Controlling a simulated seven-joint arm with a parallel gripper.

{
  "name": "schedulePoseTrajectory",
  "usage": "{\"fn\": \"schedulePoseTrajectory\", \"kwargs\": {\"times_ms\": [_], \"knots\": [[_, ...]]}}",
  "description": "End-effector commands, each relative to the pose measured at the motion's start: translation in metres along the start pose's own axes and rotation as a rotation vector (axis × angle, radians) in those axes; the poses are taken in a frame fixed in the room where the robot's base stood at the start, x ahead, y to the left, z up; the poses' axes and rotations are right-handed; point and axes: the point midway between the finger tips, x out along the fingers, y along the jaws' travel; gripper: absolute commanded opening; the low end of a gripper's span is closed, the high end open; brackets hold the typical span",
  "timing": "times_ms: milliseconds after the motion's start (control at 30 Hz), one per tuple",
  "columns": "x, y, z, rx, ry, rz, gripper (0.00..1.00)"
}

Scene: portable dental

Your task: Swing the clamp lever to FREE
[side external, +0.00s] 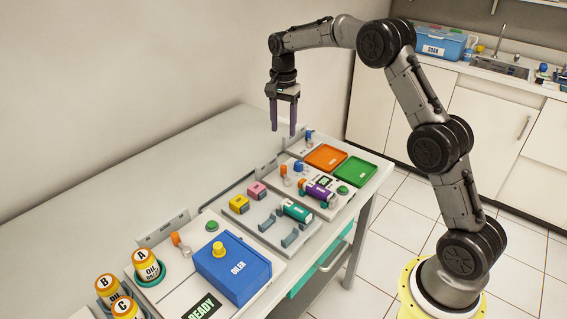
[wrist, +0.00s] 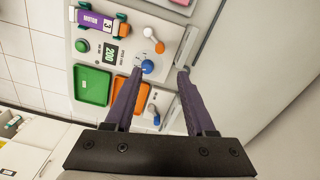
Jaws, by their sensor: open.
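My gripper (side external: 283,131) is open and empty, pointing down above the far end of the bench; its two purple fingers also show in the wrist view (wrist: 160,72). Small levers stand on the far panels; no FREE mark is legible, so I cannot tell which is the clamp lever. One has an orange end (wrist: 154,40), on the panel with the purple motor (wrist: 97,20). A blue knob (wrist: 147,66) is beside it, close to the left fingertip in the picture. Another blue-ended lever (wrist: 154,111) is past the trays, partly framed by the fingers; it shows in the side view (side external: 309,134).
An orange tray (side external: 325,156) and a green tray (side external: 354,170) lie at the bench's far end. Nearer are a teal cylinder (side external: 297,210), yellow and pink blocks, a blue oiler (side external: 231,268) and oil bottles (side external: 147,264). The bench's left side is bare.

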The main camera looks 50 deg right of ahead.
Motion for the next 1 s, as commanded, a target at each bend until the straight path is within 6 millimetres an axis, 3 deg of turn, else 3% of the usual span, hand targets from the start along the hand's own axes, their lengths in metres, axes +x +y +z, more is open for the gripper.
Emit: {"fn": "schedulePoseTrajectory", "kwargs": {"times_ms": [600,800,1000], "knots": [[0.106,0.001,0.001,-0.001,-0.001,0.002,0.55],[0.127,0.001,0.0,-0.001,0.0,0.0,0.55],[0.133,0.0,0.0,-0.001,0.001,-0.002,0.55]]}}
